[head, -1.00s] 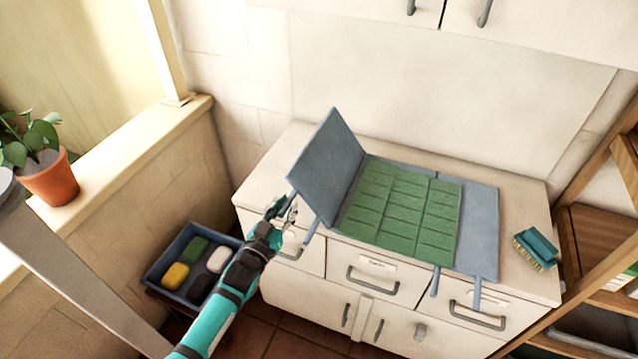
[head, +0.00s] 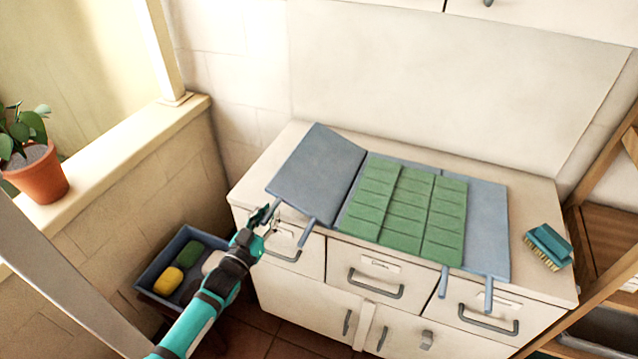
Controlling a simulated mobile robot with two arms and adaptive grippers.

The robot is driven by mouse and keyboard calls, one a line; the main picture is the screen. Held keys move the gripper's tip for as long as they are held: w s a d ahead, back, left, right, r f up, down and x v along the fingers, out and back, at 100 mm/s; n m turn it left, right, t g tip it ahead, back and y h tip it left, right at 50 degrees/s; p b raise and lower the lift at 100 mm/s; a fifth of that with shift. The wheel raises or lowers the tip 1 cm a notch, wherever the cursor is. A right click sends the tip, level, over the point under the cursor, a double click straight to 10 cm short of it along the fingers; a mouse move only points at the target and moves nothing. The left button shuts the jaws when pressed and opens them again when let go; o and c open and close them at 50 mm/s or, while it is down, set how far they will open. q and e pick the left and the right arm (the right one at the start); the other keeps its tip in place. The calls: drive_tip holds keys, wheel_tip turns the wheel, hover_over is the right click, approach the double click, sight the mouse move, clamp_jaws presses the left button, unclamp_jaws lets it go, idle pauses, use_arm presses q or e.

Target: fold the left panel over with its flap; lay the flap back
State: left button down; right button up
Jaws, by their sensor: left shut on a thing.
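The folding mat lies on the white cabinet top, with a green middle (head: 405,212) of ribbed columns and a flat blue-grey right panel (head: 487,225). Its blue-grey left panel (head: 318,175) is tilted, sloping up and away from the middle on the left. Narrow blue-grey tabs (head: 307,233) hang at the front edge. My left gripper (head: 268,213) is shut on the left panel at its front-left corner; the fingers partly hide the contact. My right gripper is not in view.
A teal brush (head: 548,246) lies on the cabinet's right end. Drawers with grey handles (head: 375,285) face front. A dark tray (head: 150,275) with coloured soap-like blocks stands low at left. A potted plant (head: 38,175) sits on the ledge. A wooden shelf stands at right.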

use_arm(q)
drive_tip(key=shift+w+a+f+b, duration=0.15)
drive_tip(key=shift+f+b, duration=0.15)
drive_tip(key=shift+f, duration=0.3)
drive_tip(key=shift+a+f+b, duration=0.15)
drive_tip(key=shift+f+b, duration=0.15)
drive_tip(key=shift+f, duration=0.25)
wheel_tip(320, 180, down, 3)
drive_tip(key=b, duration=0.3)
drive_tip(key=shift+f, duration=0.15)
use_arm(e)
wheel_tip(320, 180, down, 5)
use_arm(q)
drive_tip(key=shift+c, duration=1.4)
unclamp_jaws()
drive_tip(key=shift+f, duration=0.1)
drive_tip(key=r+p+v, duration=0.2)
drive_tip(key=p+v, duration=0.5)
drive_tip(key=v, duration=0.4)
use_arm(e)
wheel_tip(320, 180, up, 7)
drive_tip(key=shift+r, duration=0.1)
